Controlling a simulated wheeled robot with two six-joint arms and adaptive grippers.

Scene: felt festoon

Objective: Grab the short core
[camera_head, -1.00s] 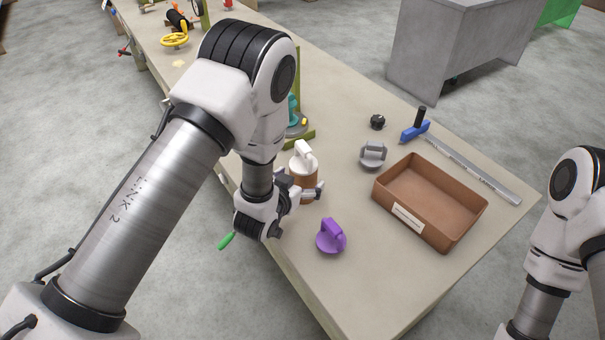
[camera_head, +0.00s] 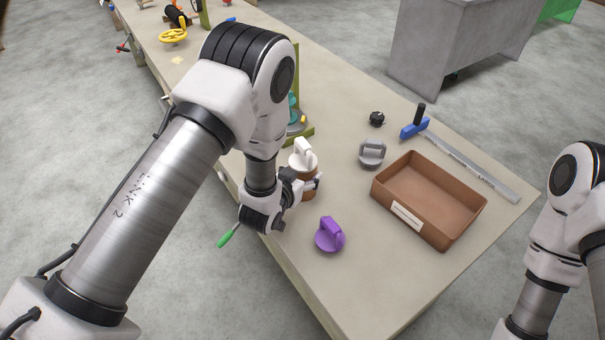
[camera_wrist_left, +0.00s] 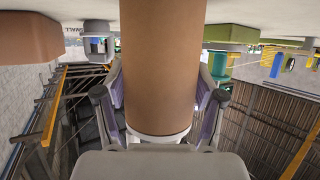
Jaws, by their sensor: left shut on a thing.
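The short core is a brown upright cylinder (camera_head: 308,193) with a white handled cap (camera_head: 303,155) on top, standing on the bench near its left edge. My left gripper (camera_head: 304,186) is shut around its side, below the cap. In the left wrist view, which is upside down, the brown core (camera_wrist_left: 162,60) fills the middle between the two fingers of my left gripper (camera_wrist_left: 162,100). The gripper and wrist hide part of the core in the head view. My right arm shows at the right edge, but its gripper is out of frame.
A purple handled piece (camera_head: 329,235) is close in front of the core. A grey handled piece (camera_head: 372,154), a black knob (camera_head: 377,119), a brown tray (camera_head: 440,232) and a blue-headed ruler (camera_head: 470,165) lie to the right. A green-based stand (camera_head: 300,136) is behind.

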